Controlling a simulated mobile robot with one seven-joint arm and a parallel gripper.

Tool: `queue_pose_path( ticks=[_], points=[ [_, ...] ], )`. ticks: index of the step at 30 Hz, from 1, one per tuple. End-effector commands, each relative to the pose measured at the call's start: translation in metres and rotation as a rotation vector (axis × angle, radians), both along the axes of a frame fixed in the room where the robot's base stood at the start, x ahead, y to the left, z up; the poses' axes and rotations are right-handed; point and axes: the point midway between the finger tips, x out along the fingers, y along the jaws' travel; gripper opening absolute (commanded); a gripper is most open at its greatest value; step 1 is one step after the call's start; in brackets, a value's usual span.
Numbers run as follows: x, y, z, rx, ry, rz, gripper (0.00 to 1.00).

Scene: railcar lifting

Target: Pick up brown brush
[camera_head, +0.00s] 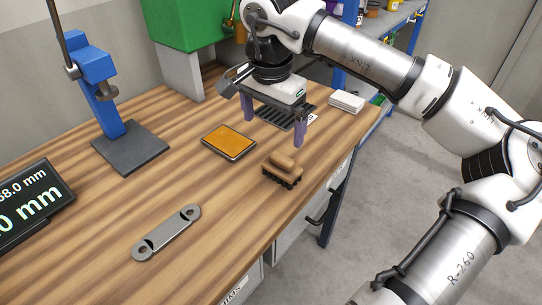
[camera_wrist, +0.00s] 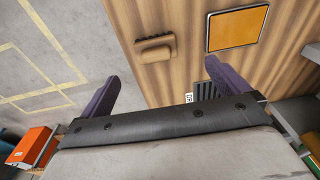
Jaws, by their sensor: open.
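The brown brush (camera_head: 282,168) lies on the wooden table near its right front edge, with its rounded handle up and dark bristles down. In the wrist view the brush (camera_wrist: 155,48) is ahead of the fingers, between their lines. My gripper (camera_head: 273,130) is open and empty, its two purple fingers pointing down above the table, behind the brush and apart from it. In the wrist view my gripper (camera_wrist: 160,85) shows both fingers spread wide.
An orange-topped pad (camera_head: 229,141) lies left of the brush. A dark slotted tray (camera_head: 284,117) is under my gripper. A grey metal link (camera_head: 166,233) lies in front. A blue stand (camera_head: 100,90), a display (camera_head: 30,205) and white stacked pieces (camera_head: 347,102) are also on the table (camera_head: 215,190).

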Motion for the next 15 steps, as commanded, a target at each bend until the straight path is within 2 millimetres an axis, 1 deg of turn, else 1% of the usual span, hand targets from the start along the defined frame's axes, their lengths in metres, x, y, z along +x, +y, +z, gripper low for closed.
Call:
queue_pose_path(
  ticks=[1, 2, 5, 12, 15],
  points=[
    [0.002, -0.011, 0.001, -0.032, -0.003, -0.012, 1.0],
    [0.002, -0.016, 0.001, -0.043, -0.004, -0.016, 1.0],
    [0.004, -0.021, -0.008, -0.056, -0.002, -0.019, 1.0],
    [0.008, -0.022, -0.054, -0.051, -0.001, -0.016, 1.0],
    [0.01, -0.023, -0.07, -0.051, -0.001, -0.017, 1.0]
  ],
)
